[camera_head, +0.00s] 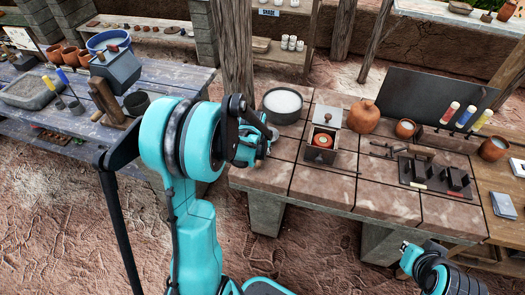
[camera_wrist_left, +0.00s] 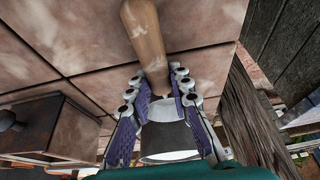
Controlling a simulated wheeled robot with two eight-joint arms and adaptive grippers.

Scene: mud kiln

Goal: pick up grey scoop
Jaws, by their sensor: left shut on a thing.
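The grey scoop (camera_wrist_left: 170,140) shows in the left wrist view, with a grey metal part near the camera and a brown wooden handle reaching toward the top. My left gripper (camera_wrist_left: 158,90) has its purple-padded fingers on both sides of it and is shut on it, over the tiled bench top. In the head view my left gripper (camera_head: 258,140) is at the left end of the tiled bench; the arm hides most of it, and I cannot make out the scoop there. My right gripper (camera_head: 408,250) is low at the right, in front of the bench; its fingers are unclear.
A clay jar (camera_head: 363,117) and a dark rack (camera_head: 437,175) stand farther right. The tiled bench (camera_head: 315,185) is clear along its front left.

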